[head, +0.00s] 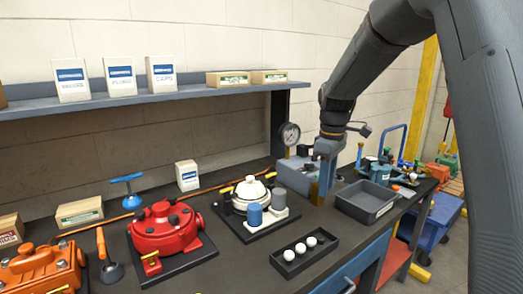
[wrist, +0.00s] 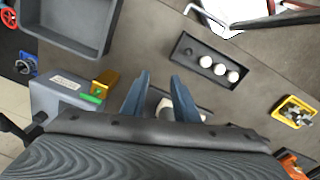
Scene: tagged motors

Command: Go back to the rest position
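My gripper (head: 322,180) is above the right part of the dark workbench, left of the grey bin (head: 367,200). In the wrist view its two blue fingers (wrist: 160,80) stand apart with nothing held between them, so it is open. A pale object partly shows behind the fingers, too hidden to name. The red motor (head: 165,232), the orange motor (head: 40,270) and the white motor (head: 248,192) sit on the bench to the left. My arm reaches in from the right.
A black tray (head: 303,252) with three white balls lies near the front edge; it also shows in the wrist view (wrist: 188,45). A grey box with a gauge (head: 290,136) and a brass block (head: 314,193) are close to my gripper. A shelf (head: 150,98) runs behind.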

